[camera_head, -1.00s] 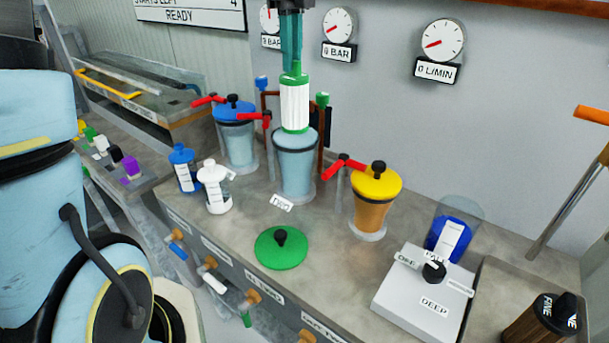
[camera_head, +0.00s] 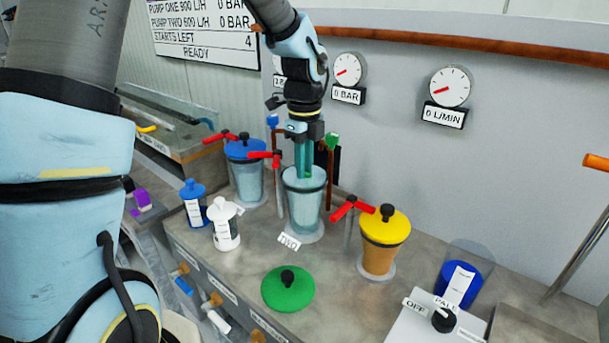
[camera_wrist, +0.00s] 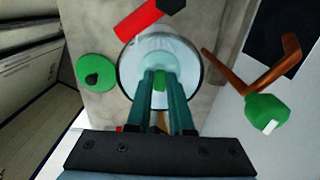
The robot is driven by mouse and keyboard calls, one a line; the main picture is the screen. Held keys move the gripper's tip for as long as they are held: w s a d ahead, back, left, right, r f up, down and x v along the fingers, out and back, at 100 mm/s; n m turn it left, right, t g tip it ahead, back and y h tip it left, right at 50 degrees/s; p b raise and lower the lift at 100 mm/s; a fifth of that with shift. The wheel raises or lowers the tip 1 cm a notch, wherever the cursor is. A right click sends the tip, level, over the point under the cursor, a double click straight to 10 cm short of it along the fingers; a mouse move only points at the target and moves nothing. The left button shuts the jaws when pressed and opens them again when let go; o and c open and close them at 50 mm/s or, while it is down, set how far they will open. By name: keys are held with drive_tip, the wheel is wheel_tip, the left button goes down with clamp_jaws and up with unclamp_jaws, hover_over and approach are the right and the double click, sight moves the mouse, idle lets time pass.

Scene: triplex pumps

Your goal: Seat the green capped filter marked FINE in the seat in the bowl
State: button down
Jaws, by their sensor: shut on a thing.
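The middle bowl (camera_head: 305,207) is pale and translucent with a dark ring near its top; it stands upright and open on the bench. My gripper (camera_head: 304,172) points straight down into its mouth. In the wrist view my gripper (camera_wrist: 160,76) is shut on the green cap of the filter (camera_wrist: 160,86), inside the round rim of the bowl (camera_wrist: 127,77). The white body of the filter is down in the bowl and I cannot make it out. The seat at the bottom is hidden, so I cannot tell whether the filter touches it. The FINE mark does not show.
A green lid (camera_head: 288,291) lies on the bench in front. A blue-lidded bowl (camera_head: 247,178) stands left and a yellow-lidded bowl (camera_head: 381,243) right. Red-handled valves (camera_head: 265,155) stand close by. White (camera_head: 225,226) and blue (camera_head: 194,204) capped filters stand at left.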

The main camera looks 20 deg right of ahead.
wheel_tip(320, 180, down, 2)
drive_tip(key=shift+s+f, duration=0.1)
drive_tip(key=c, duration=0.8)
unclamp_jaws()
wheel_tip(320, 180, up, 12)
drive_tip(key=b, duration=0.1)
drive_tip(key=s+a+f+n, duration=0.1)
drive_tip(key=a+f+n, duration=0.2)
drive_tip(key=a+n, duration=0.6)
drive_tip(key=s+a+f+n+t, duration=0.1)
drive_tip(key=a+f+n, duration=0.3)
drive_tip(key=a+n, duration=0.6)
drive_tip(key=s+a+f+n, duration=0.2)
drive_tip(key=a+f+n, duration=0.1)
drive_tip(key=a+n, duration=0.7)
drive_tip(key=shift+a+f+t, duration=0.25)
drive_tip(key=shift+a+t, duration=0.05)
drive_tip(key=shift+a, duration=0.3)
drive_tip(key=shift+w, duration=0.1)
